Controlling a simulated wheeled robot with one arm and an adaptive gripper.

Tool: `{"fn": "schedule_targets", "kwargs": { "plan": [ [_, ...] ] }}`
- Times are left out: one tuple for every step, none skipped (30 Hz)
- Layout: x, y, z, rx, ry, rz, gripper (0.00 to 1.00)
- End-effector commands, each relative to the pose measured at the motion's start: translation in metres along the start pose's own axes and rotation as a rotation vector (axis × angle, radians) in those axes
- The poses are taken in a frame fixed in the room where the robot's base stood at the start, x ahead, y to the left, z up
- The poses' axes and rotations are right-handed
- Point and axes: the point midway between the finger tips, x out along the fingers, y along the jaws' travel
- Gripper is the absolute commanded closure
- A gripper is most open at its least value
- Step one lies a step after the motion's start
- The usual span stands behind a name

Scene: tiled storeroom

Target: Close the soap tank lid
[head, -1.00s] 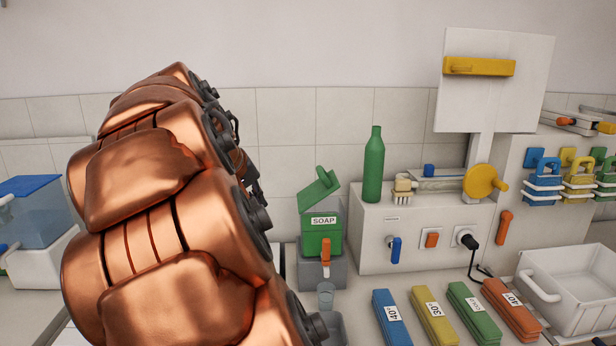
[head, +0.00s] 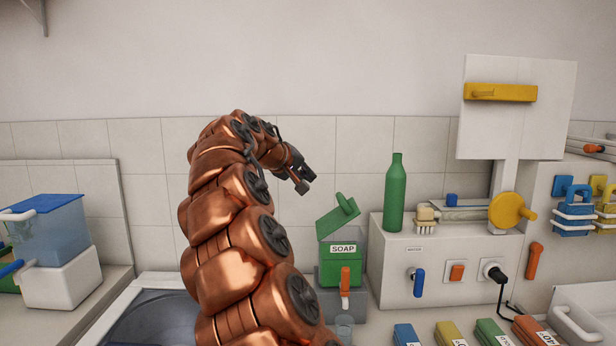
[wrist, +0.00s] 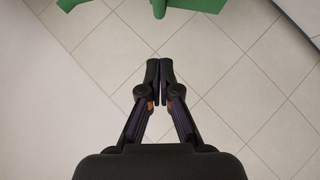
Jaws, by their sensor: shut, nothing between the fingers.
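The green soap tank (head: 341,262) with a white SOAP label and an orange tap stands on a grey block near the middle right in the head view. Its green lid (head: 338,219) is open, tilted up to the right, with a small knob on top. My gripper (head: 302,186) is up and to the left of the lid, apart from it. In the wrist view my gripper (wrist: 159,66) is shut and empty, with its fingertips together. A green part, seemingly the lid (wrist: 190,4), shows at the top edge of the wrist view.
A green bottle (head: 394,195) stands right of the tank on a white panel box (head: 450,262) with a blue lever. A clear cup (head: 344,328) is under the tap. A sink (head: 150,318) lies at left, and coloured blocks lie in front.

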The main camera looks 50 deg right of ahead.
Motion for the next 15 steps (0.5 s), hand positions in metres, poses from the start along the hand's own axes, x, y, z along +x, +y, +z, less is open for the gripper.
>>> {"fn": "schedule_targets", "kwargs": {
  "plan": [
    [0.009, 0.002, 0.000, 0.000, -0.004, 0.001, 1.00],
    [0.014, 0.002, 0.000, 0.000, -0.003, 0.001, 1.00],
    [0.021, 0.002, -0.001, 0.000, -0.001, 0.001, 1.00],
    [0.027, 0.002, -0.001, 0.000, -0.002, 0.001, 1.00],
    [0.032, 0.002, 0.000, 0.000, -0.003, 0.001, 1.00],
    [0.039, 0.002, 0.000, 0.000, -0.004, 0.000, 1.00],
    [0.045, 0.002, 0.000, 0.000, -0.004, 0.000, 1.00],
    [0.050, 0.002, 0.000, 0.000, -0.004, -0.001, 1.00],
    [0.058, 0.002, -0.001, 0.000, -0.002, -0.001, 1.00],
    [0.063, 0.002, -0.001, 0.000, -0.002, -0.001, 1.00],
    [0.068, 0.002, -0.001, 0.000, -0.002, -0.001, 1.00],
    [0.075, 0.002, -0.001, 0.000, -0.002, -0.001, 1.00],
    [0.075, 0.001, 0.002, -0.001, -0.002, 0.000, 1.00],
    [0.076, 0.001, 0.004, -0.002, -0.002, 0.000, 1.00],
    [0.078, 0.001, 0.006, -0.001, -0.001, 0.000, 1.00]
  ]
}}
